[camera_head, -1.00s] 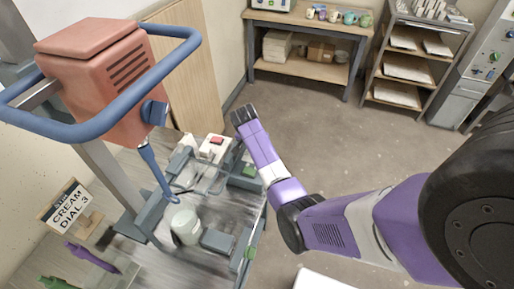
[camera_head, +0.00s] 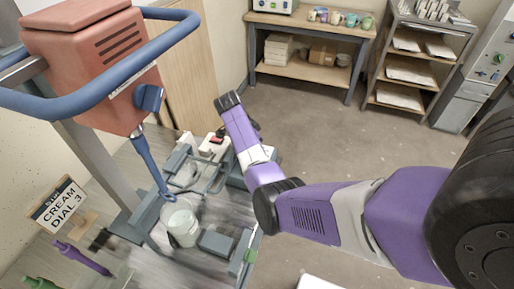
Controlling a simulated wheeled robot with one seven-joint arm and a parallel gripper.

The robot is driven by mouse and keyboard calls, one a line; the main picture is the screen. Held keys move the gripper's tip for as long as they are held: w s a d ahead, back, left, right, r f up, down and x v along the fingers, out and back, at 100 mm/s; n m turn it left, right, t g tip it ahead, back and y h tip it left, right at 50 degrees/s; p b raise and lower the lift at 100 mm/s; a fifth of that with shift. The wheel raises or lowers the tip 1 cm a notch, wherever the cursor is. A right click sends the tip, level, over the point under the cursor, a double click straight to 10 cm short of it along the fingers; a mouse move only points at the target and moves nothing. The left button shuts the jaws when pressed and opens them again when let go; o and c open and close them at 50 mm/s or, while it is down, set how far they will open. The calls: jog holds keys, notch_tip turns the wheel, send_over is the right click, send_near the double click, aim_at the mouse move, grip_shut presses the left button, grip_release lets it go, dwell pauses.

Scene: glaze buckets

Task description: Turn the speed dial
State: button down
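The speed dial appears to be the blue knob (camera_head: 150,97) on the right side of the red mixer head (camera_head: 95,60), at upper left. Its pointer setting cannot be read. A sign (camera_head: 60,205) at lower left reads "CREAM DIAL 3". My arm reaches in from the right. Its black far end (camera_head: 229,101) is to the right of the knob, with a visible gap between them in the picture. I cannot make out gripper fingers in this view; nothing of mine is seen touching the knob.
A blue bar handle (camera_head: 120,95) loops around the mixer head. A blue shaft (camera_head: 150,165) runs down to a pale bucket (camera_head: 182,224). A white box with a red switch (camera_head: 215,143) stands behind the bucket. A bench (camera_head: 310,30) and shelves (camera_head: 410,70) are at the back.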

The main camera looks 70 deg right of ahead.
jog(key=shift+r, duration=0.1)
dwell(0.3)
jog(key=c, duration=0.9)
grip_release()
jog(key=shift+b+v, duration=0.3)
jog(key=shift+v, duration=3.55)
